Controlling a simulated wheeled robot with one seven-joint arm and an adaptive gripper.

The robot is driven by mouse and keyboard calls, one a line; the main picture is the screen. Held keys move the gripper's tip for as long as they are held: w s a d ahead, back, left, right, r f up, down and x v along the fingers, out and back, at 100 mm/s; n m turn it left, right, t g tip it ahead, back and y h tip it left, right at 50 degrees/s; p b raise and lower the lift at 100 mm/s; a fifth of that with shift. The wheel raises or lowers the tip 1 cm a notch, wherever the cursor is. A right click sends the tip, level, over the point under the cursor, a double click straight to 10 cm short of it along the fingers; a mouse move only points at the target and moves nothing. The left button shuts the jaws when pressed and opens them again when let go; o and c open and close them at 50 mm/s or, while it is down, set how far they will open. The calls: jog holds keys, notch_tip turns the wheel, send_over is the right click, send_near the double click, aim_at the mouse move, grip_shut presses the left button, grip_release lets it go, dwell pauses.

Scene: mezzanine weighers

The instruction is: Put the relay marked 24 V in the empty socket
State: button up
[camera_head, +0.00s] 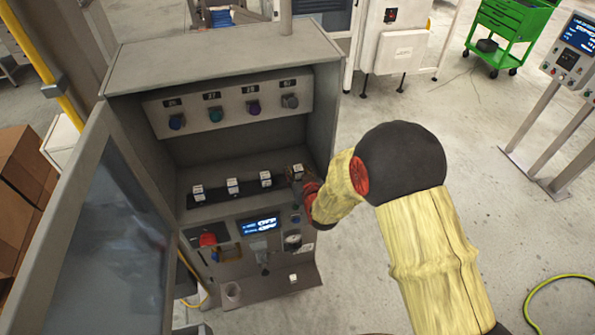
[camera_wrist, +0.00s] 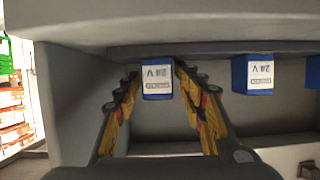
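A blue relay (camera_wrist: 157,82) with a white label lies between the fingertips of my gripper (camera_wrist: 157,74) in the wrist view. The label reads 24 V, upside down. Both fingers touch or nearly touch its sides. In the head view, my gripper (camera_head: 308,190) is at the right end of a dark relay row (camera_head: 215,196), with a white-topped relay (camera_head: 297,171) at its tip. Three more relays, including one (camera_head: 266,179), stand left of it. In the wrist view, the neighbouring relay (camera_wrist: 258,74) also seems marked 24 V. No empty socket shows clearly; I cannot tell whether the gripped relay is seated.
A glazed door (camera_head: 110,235) stands open at left.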

jog(key=shift+s, duration=0.1)
jog(key=shift+r+p, duration=0.8)
jog(key=shift+p, duration=0.25)
jog(key=b+v, duration=0.2)
jog(key=v, duration=0.9)
jog(key=shift+s, duration=0.35)
jog(key=shift+d, duration=0.1)
jog(key=s+d+r+m+g+h, duration=0.25)
jog(key=s+d+r, duration=0.45)
jog(key=d+r, duration=0.45)
jog(key=s+d+r+g, duration=0.2)
jog(key=s+r, duration=0.2)
jog(key=s, duration=0.6)
jog(key=s+d+r+g+h, duration=0.1)
jog(key=s+d+r+g, duration=0.1)
jog(key=s, duration=0.8)
jog(key=shift+s+d+r+m+g, duration=0.25)
jog(key=shift+d+r+m+g, duration=0.15)
jog(key=shift+r, duration=0.55)
